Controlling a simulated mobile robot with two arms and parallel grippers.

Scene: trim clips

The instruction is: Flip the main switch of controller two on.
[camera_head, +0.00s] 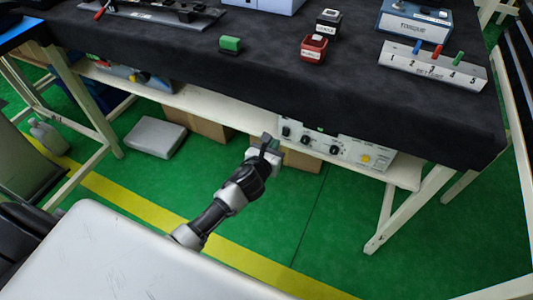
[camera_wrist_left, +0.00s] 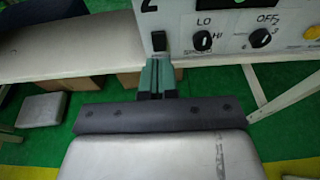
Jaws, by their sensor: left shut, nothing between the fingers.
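The controller (camera_head: 325,144) is a pale box on the shelf under the black-topped table. In the left wrist view its white panel (camera_wrist_left: 230,18) shows part of a large black mark, which looks like a 2, at the top left. A small black switch (camera_wrist_left: 158,41) is at the panel's lower left; its on or off position cannot be told. My left gripper (camera_head: 268,143) is at the left end of the controller in the head view. In the left wrist view the gripper (camera_wrist_left: 157,68) is shut and empty, its green-grey fingers just below the switch. Contact cannot be told. My right gripper is not in view.
The panel also has a LO/HI knob (camera_wrist_left: 203,40), an OFF knob (camera_wrist_left: 260,38) and a yellow button (camera_wrist_left: 312,33). The white shelf (camera_head: 215,108) runs left of the controller. Table legs (camera_head: 400,212) stand at the right.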

